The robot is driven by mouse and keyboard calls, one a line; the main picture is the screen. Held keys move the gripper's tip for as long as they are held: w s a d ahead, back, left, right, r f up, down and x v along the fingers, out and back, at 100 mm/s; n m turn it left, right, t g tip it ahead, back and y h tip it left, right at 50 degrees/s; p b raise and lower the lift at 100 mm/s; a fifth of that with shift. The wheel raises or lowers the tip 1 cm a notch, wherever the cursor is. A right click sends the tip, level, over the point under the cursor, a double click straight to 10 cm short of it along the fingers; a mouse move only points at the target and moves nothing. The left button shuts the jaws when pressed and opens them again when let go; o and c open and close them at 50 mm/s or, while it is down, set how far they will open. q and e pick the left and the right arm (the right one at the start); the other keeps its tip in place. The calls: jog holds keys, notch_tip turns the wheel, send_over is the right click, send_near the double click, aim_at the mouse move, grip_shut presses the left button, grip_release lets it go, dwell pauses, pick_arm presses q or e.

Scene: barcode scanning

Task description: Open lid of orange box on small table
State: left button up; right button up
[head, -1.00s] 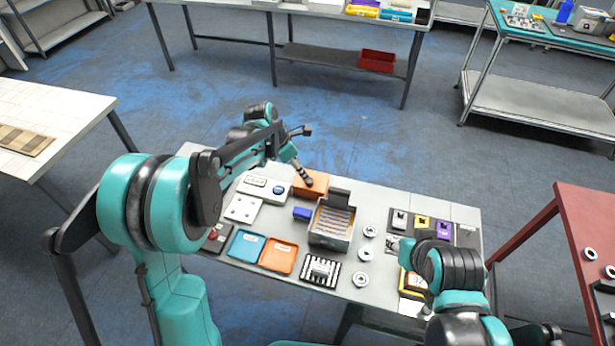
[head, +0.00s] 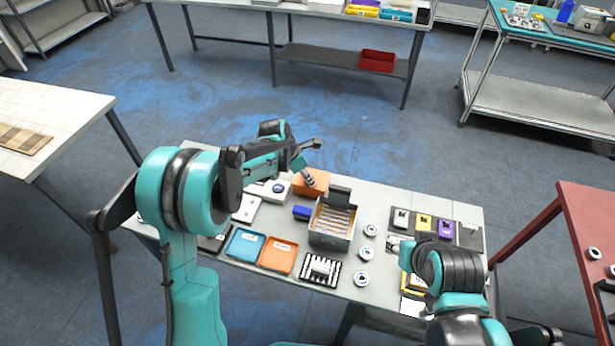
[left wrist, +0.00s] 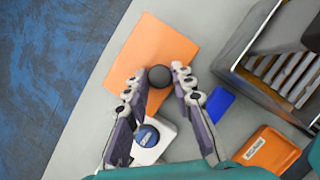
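The orange box (head: 321,188) stands at the back left of the small table (head: 385,295). In the left wrist view, its flat orange top (left wrist: 150,47) shows with a round dark knob (left wrist: 160,76) near its lower edge. The top looks closed. My left gripper (head: 309,181) is over the box in the head view. In the left wrist view, the left gripper (left wrist: 157,80) is open, with one finger on each side of the knob. I cannot tell whether the fingers touch it. My right arm is at the table's right side; its gripper is hidden.
A grey open bin with striped contents (head: 331,226) stands right of the orange box, with a small blue block (head: 301,212) between. A white device with a blue button (left wrist: 148,138) is close by. Blue (head: 245,245) and orange (head: 278,257) trays lie in front.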

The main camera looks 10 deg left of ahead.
pick_arm(q)
grip_shut()
jog(key=shift+w+d+r+g+p, duration=0.1)
jog(key=shift+w+r+g+p, duration=0.35)
jog(key=shift+r+g+p, duration=0.35)
jog(key=shift+w+d+r+n+g+y+p, duration=0.15)
jog(key=shift+w+r+g+y+p, duration=0.2)
jog(key=shift+g, duration=0.5)
jog(key=shift+w+r+n+g+y+p, duration=0.1)
jog(key=shift+w+r+g+p, duration=0.1)
jog(key=shift+w+g, duration=0.45)
jog(key=shift+w+d+r+n+g+y+p, duration=0.15)
jog(key=shift+w+r+g+p, duration=0.1)
jog(key=shift+g, duration=0.75)
